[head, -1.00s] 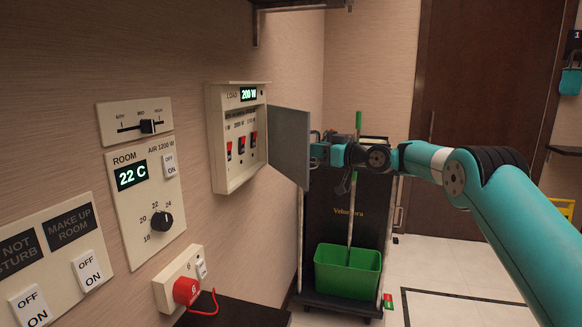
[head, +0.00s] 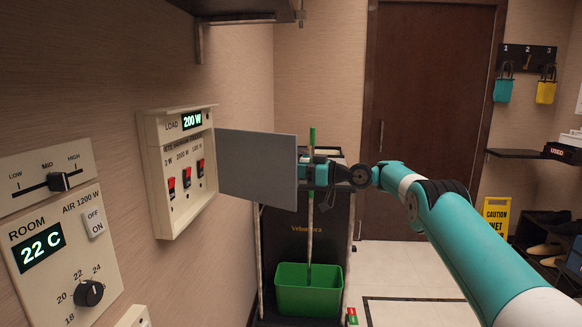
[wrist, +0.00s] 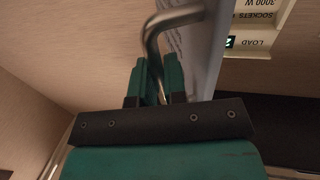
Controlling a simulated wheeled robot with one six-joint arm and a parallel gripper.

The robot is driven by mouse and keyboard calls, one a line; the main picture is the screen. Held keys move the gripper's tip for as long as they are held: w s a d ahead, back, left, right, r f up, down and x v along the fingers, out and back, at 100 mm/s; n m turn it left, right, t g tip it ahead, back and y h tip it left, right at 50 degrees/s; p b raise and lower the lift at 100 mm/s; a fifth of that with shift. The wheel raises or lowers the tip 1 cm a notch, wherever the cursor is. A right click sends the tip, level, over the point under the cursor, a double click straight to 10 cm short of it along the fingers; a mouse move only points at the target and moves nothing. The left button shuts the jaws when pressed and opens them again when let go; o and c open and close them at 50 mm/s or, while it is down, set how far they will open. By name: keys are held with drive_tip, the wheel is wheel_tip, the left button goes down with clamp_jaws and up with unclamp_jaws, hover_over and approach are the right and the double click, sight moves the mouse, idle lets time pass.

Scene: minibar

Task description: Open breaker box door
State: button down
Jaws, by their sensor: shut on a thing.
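The breaker box (head: 178,170) is on the left wall, with a lit 200 W display and red switches showing. Its grey door (head: 256,168) stands swung out from the box's right side, so the inside is exposed. My gripper (head: 306,172) is at the door's far edge, partly hidden behind it. In the wrist view, my gripper's green fingers (wrist: 154,82) are shut on the bent metal handle (wrist: 152,42) of the door, whose panel (wrist: 203,50) runs just right of it. The handle is hidden in the head view.
A cleaning cart with a green bucket (head: 308,290) stands behind the door and arm. A bracketed shelf (head: 245,12) hangs above the box. A room control panel (head: 55,235) is at left.

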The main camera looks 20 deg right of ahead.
drive_tip(key=shift+w, duration=0.25)
drive_tip(key=shift+r, duration=0.1)
idle(0.4)
drive_tip(key=c, duration=1.5)
unclamp_jaws()
drive_tip(key=shift+w+a+g+y, duration=0.1)
drive_tip(key=shift+a+g+y, duration=0.15)
drive_tip(key=shift+g+y, duration=0.05)
drive_tip(key=b+v, duration=0.3)
drive_tip(key=v, duration=0.4)
drive_tip(key=shift+d, duration=0.4)
drive_tip(key=shift+c, duration=0.3)
